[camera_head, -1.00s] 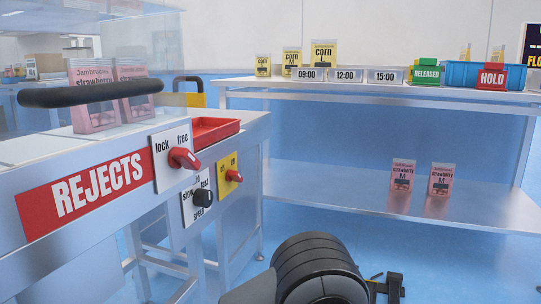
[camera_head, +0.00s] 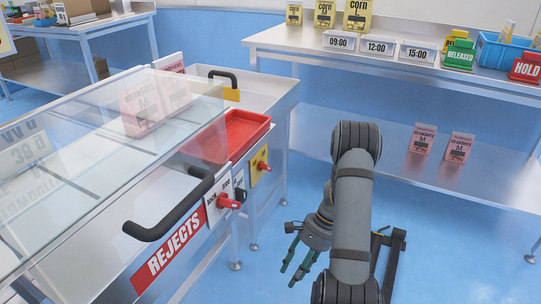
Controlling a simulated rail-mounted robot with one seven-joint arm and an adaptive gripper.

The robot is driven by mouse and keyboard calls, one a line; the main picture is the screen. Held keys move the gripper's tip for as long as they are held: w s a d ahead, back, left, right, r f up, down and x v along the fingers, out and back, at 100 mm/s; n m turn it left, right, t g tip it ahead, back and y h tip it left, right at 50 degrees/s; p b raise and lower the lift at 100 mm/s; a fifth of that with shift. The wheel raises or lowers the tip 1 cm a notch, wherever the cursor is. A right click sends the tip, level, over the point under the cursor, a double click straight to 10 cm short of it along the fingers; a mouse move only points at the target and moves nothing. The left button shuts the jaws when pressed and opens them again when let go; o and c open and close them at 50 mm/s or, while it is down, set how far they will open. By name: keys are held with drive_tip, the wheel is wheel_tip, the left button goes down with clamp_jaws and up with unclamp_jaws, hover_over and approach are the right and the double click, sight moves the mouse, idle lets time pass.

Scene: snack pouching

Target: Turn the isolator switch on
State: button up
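A red rotary knob (camera_head: 263,166) on a yellow plate (camera_head: 254,172) sits on the side of the metal bench, below the red tray; it looks like the isolator switch. Its lettering and exact turn are too small to read. My gripper (camera_head: 289,268) hangs in front of the bench, to the right of and below the knob, apart from it. Its two green-tipped fingers are spread with nothing between them, pointing down and left.
A red lock/free knob (camera_head: 229,202) and a black speed knob (camera_head: 240,194) sit left of the yellow plate. A black handle (camera_head: 172,220) juts out from the clear cover. A red tray (camera_head: 238,127) lies above. A steel shelf table (camera_head: 400,165) stands behind my arm.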

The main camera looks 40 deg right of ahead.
drive_tip(key=w+d+r+m+t+y+p, duration=0.2)
drive_tip(key=w+d+r+m+t+y, duration=0.1)
drive_tip(key=w+d+r+m+t, duration=0.15)
drive_tip(key=m+t+h, duration=0.1)
drive_tip(key=m+t, duration=0.1)
drive_tip(key=t, duration=0.9)
approach(270, 171)
drive_tip(key=x, duration=0.9)
drive_tip(key=shift+w+a+r+b, duration=0.2)
drive_tip(key=shift+a+r+b, duration=0.1)
drive_tip(key=shift+a+b, duration=0.1)
drive_tip(key=c, duration=0.3)
clamp_jaws()
